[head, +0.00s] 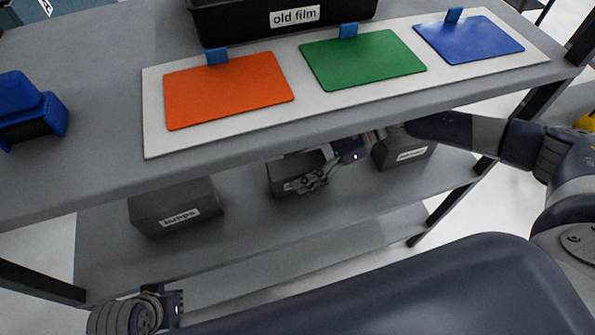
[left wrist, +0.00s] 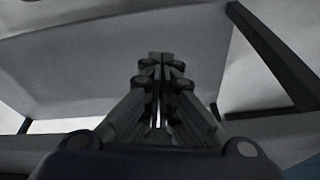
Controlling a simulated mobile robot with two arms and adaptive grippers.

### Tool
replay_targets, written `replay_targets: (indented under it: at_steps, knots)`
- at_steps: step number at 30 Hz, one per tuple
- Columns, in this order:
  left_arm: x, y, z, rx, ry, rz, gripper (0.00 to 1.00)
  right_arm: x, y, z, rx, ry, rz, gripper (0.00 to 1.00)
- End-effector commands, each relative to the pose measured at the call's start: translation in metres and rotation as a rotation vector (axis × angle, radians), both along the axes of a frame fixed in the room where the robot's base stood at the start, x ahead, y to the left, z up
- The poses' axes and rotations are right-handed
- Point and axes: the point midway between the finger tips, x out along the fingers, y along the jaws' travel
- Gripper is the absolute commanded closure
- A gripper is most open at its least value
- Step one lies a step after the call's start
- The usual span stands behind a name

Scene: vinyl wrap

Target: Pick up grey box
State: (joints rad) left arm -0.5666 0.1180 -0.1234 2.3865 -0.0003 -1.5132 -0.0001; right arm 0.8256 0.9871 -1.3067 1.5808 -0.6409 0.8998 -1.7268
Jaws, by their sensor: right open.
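Three grey boxes stand on the lower shelf. The left one, labelled "lamps" (head: 165,198), is closest to the shelf's left end. The middle grey box (head: 284,176) is partly covered by my right gripper (head: 300,186). The right grey box (head: 405,153) has a label too small to read. My right gripper is open in front of the middle box; I cannot tell whether it touches it. My left gripper (left wrist: 158,58) shows in the left wrist view with its fingers together and nothing between them. In the head view only my left wrist shows, low at the left.
The table top (head: 95,60) overhangs the lower shelf (head: 270,225). On top are a white board (head: 155,140) with orange, green and blue sheets, a black "old film" bin (head: 235,25) and a blue object (head: 25,105). A dark table leg (head: 445,205) stands at the right.

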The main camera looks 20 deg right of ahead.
Motion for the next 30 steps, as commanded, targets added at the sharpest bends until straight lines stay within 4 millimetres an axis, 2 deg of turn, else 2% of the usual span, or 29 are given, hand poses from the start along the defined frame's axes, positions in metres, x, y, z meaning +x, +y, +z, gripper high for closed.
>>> replay_targets:
  at_steps: [2, 9, 10, 25, 30]
  knots:
    - [0.000, 0.000, 0.000, 0.000, -0.001, 0.000, 1.00, 0.000, 0.000, 0.000, 0.000, 0.000, 0.000, 0.33]
    - [0.000, 0.000, 0.000, 0.000, -0.002, 0.000, 1.00, 0.000, 0.000, 0.000, 0.000, 0.000, 0.000, 0.88]
    - [0.000, 0.000, 0.000, 0.000, -0.002, 0.000, 1.00, 0.000, 0.000, 0.000, 0.000, 0.000, 0.000, 0.90]
    - [0.004, -0.001, 0.001, -0.003, -0.013, -0.001, 1.00, 0.004, 0.001, 0.009, 0.002, -0.003, -0.001, 0.90]
    - [0.007, -0.003, -0.020, -0.002, 0.008, -0.003, 1.00, 0.008, 0.002, 0.018, 0.001, -0.002, -0.004, 0.90]
